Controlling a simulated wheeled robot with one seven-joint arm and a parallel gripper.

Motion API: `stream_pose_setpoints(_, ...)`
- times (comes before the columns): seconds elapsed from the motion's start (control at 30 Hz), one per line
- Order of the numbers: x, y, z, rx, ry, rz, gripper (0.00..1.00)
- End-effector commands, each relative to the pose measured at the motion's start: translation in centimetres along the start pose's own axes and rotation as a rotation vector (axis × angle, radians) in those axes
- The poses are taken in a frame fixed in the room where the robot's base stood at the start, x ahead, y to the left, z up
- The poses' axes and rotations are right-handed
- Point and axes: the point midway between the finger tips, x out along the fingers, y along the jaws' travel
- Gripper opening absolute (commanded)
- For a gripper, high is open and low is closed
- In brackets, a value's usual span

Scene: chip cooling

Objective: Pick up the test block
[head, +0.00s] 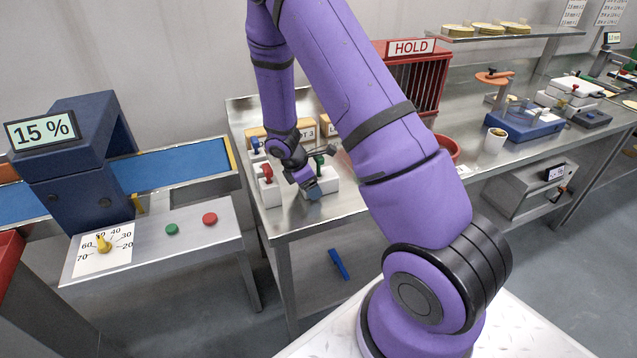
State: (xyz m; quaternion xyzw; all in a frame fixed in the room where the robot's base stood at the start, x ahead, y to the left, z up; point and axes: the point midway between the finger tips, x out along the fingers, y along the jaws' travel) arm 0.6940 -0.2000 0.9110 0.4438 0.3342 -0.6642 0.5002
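My purple arm reaches down to the steel bench at the centre, and my gripper (311,189) is low over the bench top in the head view. It is small here, and I cannot tell whether its fingers are open or shut. A small bluish patch shows at its tip; I cannot tell whether it is a held piece or part of the gripper. A white block with a green handle (326,180) is right beside the gripper, partly hidden. A white block with a red handle (269,192) stands to the left. Which thing is the test block is not clear.
A blue-handled piece (256,148) and wooden boxes (268,138) stand at the bench's back. A red HOLD cage (422,72) and a red bowl (447,148) are to the right. A blue object (338,264) lies below the bench.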

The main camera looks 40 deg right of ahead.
Motion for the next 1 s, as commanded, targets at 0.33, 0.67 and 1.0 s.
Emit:
stream_pose_setpoints(0.33, 0.0, 0.0, 0.0, 0.000, 0.000, 0.000, 0.38)
stream_pose_setpoints(0.67, -1.0, 0.1, 0.4, 0.002, 0.001, 0.001, 0.38)
stream_pose_setpoints(1.0, -3.5, 0.1, 1.4, 0.002, 0.002, 0.002, 0.38)
